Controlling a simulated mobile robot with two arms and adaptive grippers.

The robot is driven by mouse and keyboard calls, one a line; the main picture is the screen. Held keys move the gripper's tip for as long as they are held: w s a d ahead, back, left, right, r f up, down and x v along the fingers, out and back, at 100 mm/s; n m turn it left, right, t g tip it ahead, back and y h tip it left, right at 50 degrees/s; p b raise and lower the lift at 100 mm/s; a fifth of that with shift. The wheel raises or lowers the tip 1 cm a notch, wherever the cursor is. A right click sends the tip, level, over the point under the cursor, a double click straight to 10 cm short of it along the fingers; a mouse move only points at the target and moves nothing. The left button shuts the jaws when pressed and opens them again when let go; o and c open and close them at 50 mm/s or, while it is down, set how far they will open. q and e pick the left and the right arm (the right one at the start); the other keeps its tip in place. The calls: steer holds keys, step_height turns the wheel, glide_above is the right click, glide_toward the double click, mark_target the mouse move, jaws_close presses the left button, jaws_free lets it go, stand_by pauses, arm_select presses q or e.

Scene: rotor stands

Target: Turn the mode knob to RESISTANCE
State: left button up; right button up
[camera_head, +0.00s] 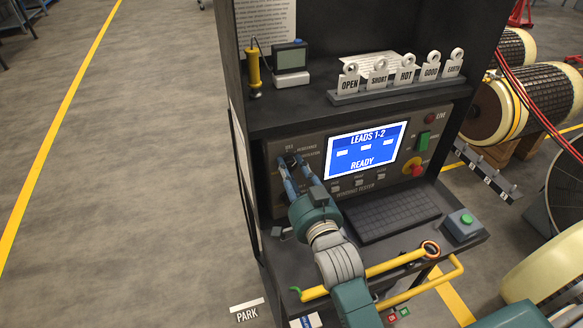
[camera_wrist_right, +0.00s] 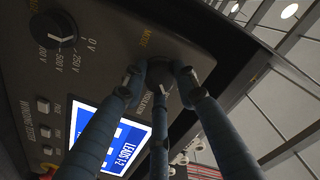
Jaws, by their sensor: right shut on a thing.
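The mode knob (camera_head: 291,158) is a dark knob at the upper left of the winding tester's panel (camera_head: 262,172). Small labels surround it, too small to read surely in the head view. My right gripper (camera_head: 292,168) reaches up from below with its blue-grey fingers shut around the knob. In the right wrist view the fingers close on the dark knob (camera_wrist_right: 160,71) below the word MODE. The screen (camera_head: 364,149) reads LEADS 1-2, READY. My left gripper is not in view.
A voltage knob (camera_wrist_right: 54,34) sits beside the mode knob. A keyboard (camera_head: 393,217), a green-button box (camera_head: 462,224) and yellow bars (camera_head: 385,268) lie in front. A tag rack (camera_head: 398,88) stands on the shelf above. Floor at left is clear.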

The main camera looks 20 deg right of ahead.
steer(key=shift+r, duration=0.3)
steer(key=o, duration=1.1)
steer(key=shift+d, duration=0.1)
steer(key=shift+o, duration=0.2)
steer(key=shift+f, duration=0.2)
steer(key=s, duration=1.2)
steer(key=shift+r, duration=0.15)
steer(key=shift+d, duration=0.1)
